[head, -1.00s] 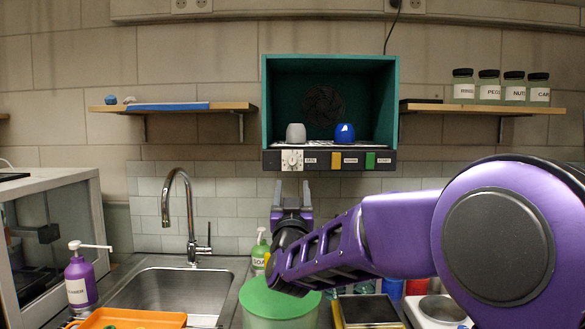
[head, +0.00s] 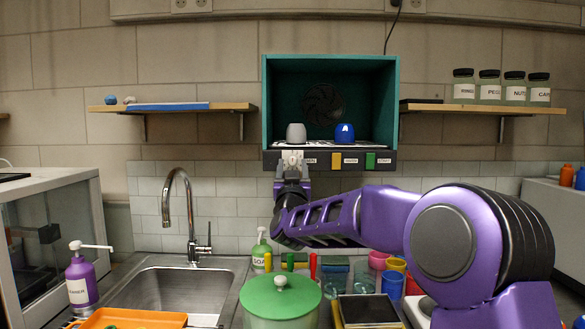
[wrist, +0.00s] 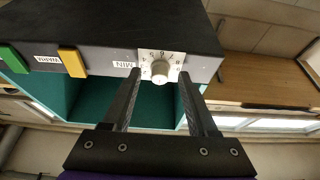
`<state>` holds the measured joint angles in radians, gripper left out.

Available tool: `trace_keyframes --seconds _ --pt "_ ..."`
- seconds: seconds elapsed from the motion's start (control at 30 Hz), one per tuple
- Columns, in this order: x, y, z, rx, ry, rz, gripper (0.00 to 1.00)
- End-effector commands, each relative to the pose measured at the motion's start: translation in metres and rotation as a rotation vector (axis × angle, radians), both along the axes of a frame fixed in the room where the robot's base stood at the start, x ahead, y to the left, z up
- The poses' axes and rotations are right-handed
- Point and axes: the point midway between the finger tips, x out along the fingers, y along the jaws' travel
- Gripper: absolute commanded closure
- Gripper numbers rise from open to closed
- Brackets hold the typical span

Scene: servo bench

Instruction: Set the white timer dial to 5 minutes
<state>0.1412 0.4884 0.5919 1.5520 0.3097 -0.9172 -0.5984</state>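The white timer dial (wrist: 160,70) is a round knob on a white numbered plate (wrist: 148,55), beside a label reading MIN, on the dark front strip of the teal box. In the wrist view the dial lies between my gripper's two dark fingertips, one on each side, with gaps showing; I cannot tell how far they reach along it. My gripper (head: 292,172) is open. In the head view it is raised to the strip's left end and hides most of the dial. The dial's pointer mark is too small to read.
An orange button (head: 336,161) and a green button (head: 370,161) sit on the same strip. Below are a green-lidded pot (head: 281,298), a tap (head: 190,215) and a sink.

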Motion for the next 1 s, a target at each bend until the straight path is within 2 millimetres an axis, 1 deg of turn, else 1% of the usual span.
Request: trace_keyframes --seconds 0.03,0.17,0.2,0.27,0.3,0.73,0.87,1.0 --pt "-0.0001 0.0 0.0001 0.0 0.0 0.0 0.51" --pt "-0.0002 -0.0001 -0.0001 0.0 0.0 0.0 0.74" --pt "-0.0002 -0.0001 -0.0001 0.0 0.0 0.0 0.81" --pt "-0.0002 -0.0001 -0.0001 0.0 0.0 0.0 0.92" --pt "-0.0002 -0.0001 -0.0001 0.0 0.0 0.0 0.99" --pt "-0.0001 0.0004 -0.0006 0.033 0.0 -0.001 1.0" --pt "0.0 0.0018 -0.001 0.09 0.001 0.0 1.0" --pt "-0.0002 0.0034 -0.0009 0.185 0.0 0.001 1.0"
